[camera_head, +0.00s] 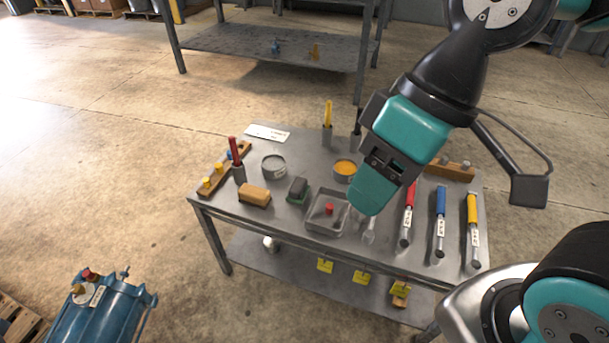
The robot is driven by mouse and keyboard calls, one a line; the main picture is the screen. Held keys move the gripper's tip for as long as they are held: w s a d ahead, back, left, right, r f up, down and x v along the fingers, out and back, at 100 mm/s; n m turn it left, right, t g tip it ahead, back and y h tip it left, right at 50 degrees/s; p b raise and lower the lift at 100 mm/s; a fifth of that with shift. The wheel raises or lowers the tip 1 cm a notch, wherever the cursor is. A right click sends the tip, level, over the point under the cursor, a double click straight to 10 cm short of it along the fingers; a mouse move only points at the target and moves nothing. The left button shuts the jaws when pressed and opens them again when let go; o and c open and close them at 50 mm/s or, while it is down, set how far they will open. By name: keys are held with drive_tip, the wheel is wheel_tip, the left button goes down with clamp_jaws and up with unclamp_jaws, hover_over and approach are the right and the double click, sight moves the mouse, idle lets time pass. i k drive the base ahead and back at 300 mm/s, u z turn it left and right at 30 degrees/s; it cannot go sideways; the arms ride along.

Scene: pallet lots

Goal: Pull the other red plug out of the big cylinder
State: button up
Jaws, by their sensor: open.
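The big blue cylinder (112,312) stands on the floor at the bottom left, partly cut off by the picture's edge. A red plug (88,273) sits at its top end, near a small yellowish fitting and a pale tag. Another red plug (329,209) lies in a shallow grey metal tray (312,225) on the table. My gripper (366,224) is open, pointing down over the table just right of the tray, well apart from the cylinder. Nothing shows between its fingers, though they are small and hard to make out.
The metal table (270,222) carries a wooden plug rack, brushes, tins (274,166) and red, blue and yellow-handled tools (440,205). A second table (270,45) stands behind. The floor (120,190) between cylinder and table is clear.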

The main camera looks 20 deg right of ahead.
sight(86, 273)
drive_tip(key=u, duration=1.7)
drive_tip(key=i, duration=0.6)
drive_tip(key=u, duration=0.6)
